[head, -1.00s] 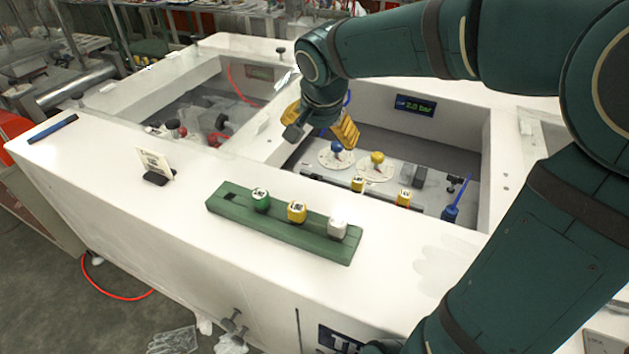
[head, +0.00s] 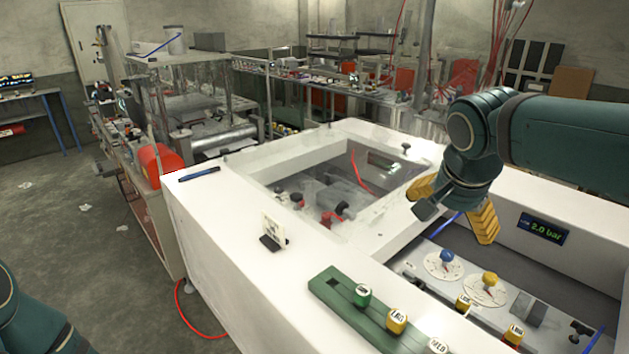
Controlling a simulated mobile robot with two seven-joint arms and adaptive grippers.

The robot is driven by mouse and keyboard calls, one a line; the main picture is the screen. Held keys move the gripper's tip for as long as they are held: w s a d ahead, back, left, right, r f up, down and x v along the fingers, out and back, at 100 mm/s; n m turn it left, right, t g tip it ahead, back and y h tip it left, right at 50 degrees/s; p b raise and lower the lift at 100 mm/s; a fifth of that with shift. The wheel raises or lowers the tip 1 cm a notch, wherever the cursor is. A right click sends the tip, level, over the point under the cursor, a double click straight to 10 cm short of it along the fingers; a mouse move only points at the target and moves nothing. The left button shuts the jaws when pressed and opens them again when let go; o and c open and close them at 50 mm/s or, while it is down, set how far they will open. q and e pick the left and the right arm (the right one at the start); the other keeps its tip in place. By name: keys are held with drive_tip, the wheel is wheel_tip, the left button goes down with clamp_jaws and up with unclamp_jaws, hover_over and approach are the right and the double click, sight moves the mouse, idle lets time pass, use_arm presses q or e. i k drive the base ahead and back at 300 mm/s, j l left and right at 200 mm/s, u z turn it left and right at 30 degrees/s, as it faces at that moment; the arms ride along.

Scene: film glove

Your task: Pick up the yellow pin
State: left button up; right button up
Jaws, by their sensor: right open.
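The yellow pin (head: 397,320) stands upright in a green rack (head: 345,308) on the white front ledge, between a green pin (head: 362,295) and a white pin (head: 438,346). The rack's right end is cut off by the picture's lower edge. My right gripper (head: 452,210) has yellow fingers spread apart with nothing between them. It hangs over the right recess of the white bench, behind the rack and well apart from the yellow pin. Part of my left arm shows at the lower left; its gripper is out of view.
In the right recess stand a blue knob (head: 446,257), a yellow knob (head: 489,279), small yellow labelled blocks (head: 463,301) and a pressure display (head: 543,229). A small card on a stand (head: 272,232) and a blue pen (head: 199,174) are on the ledge.

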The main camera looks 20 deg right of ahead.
sight(396, 320)
drive_tip(key=k+j, duration=0.8)
drive_tip(key=j, duration=0.15)
